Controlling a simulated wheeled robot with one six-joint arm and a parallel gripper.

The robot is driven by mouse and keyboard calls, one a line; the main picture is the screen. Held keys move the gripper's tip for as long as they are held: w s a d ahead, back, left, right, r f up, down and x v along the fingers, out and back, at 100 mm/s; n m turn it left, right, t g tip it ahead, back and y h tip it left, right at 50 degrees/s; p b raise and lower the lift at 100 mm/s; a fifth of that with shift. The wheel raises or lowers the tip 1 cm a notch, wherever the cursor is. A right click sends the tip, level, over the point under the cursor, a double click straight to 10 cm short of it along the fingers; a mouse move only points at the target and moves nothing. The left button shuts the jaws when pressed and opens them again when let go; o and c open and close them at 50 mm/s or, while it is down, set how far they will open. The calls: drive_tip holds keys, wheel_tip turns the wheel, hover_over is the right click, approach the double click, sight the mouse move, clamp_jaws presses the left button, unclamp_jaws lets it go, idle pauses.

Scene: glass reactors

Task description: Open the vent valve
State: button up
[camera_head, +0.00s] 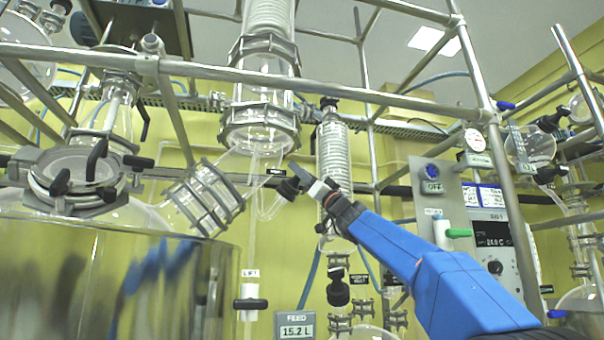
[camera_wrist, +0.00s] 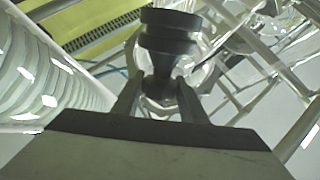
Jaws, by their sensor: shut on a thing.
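My gripper (camera_head: 303,181) reaches up from the lower right at the end of my blue arm. It is shut on a black valve knob (camera_head: 288,189), which sits on a bent glass side tube below the large glass column. In the wrist view my gripper's two dark fingers (camera_wrist: 160,92) stand on either side of the narrow neck of the black knob (camera_wrist: 168,35), under its wide ribbed head. How far the knob is turned cannot be told.
Metal frame bars (camera_head: 300,82) cross above my arm. A coiled glass condenser (camera_head: 333,150) stands close behind my gripper. A control box (camera_head: 470,235) is at right, and a shiny vessel (camera_head: 110,285) at lower left. Another black valve knob (camera_head: 338,291) is below.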

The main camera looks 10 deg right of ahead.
drive_tip(key=n+g+y, duration=0.3)
drive_tip(key=n, duration=0.1)
drive_tip(key=shift+w+d+y, duration=0.1)
drive_tip(key=shift+y, duration=0.3)
drive_tip(key=shift+n+g+y, duration=1)
drive_tip(key=shift+n+g, duration=0.5)
drive_tip(key=shift+g, duration=0.45)
drive_tip(key=shift+n+g+y, duration=1)
drive_tip(key=shift+n+g, duration=0.5)
drive_tip(key=shift+g, duration=0.45)
drive_tip(key=o, duration=0.9)
drive_tip(key=shift+c, duration=0.2)
drive_tip(key=shift+s+m+t, duration=0.2)
drive_tip(key=shift+m+t, duration=0.2)
drive_tip(key=shift+t, duration=0.3)
drive_tip(key=m+t+h, duration=0.1)
drive_tip(key=m+t, duration=0.1)
drive_tip(key=t, duration=0.1)
drive_tip(key=shift+s+a+m+h, duration=0.1)
drive_tip(key=shift+a+m+h, duration=0.1)
drive_tip(key=shift+m+h, duration=0.15)
drive_tip(key=m+t+h, duration=0.6)
drive_tip(key=shift+m+t+h, duration=0.25)
drive_tip(key=shift+m+t, duration=0.1)
drive_tip(key=shift+t, duration=0.05)
drive_tip(key=shift+w+d+m+t+h, duration=0.1)
drive_tip(key=shift+w+m+t+h, duration=0.1)
drive_tip(key=shift+m+t+h, duration=0.3)
